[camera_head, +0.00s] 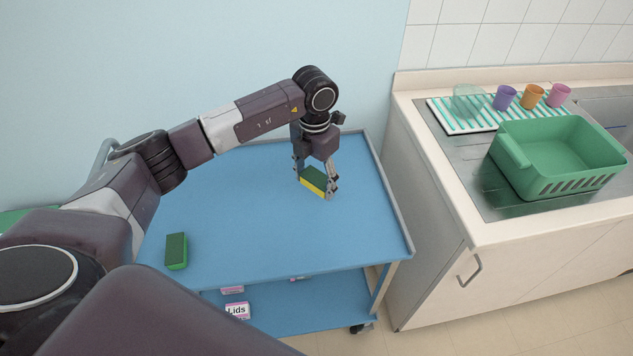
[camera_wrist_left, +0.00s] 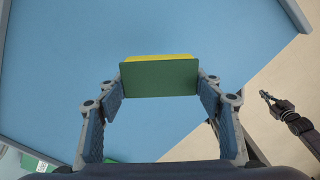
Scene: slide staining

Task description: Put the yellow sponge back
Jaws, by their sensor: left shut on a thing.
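My left gripper (camera_head: 316,184) is shut on a yellow sponge (camera_head: 313,188) with a green top layer. It holds the sponge over the right part of the blue cart top (camera_head: 250,240). I cannot tell whether the sponge touches the surface. The left wrist view shows the sponge (camera_wrist_left: 160,76) between the two fingers, green side facing the camera and a yellow edge beyond. A second, green sponge (camera_head: 176,251) lies on the cart top at the front left.
The cart has a raised rim and a lower shelf with a box marked "Lids" (camera_head: 237,310). To the right a counter holds a green basin (camera_head: 560,157), a striped drying mat (camera_head: 455,124) and several cups. The middle of the cart top is clear.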

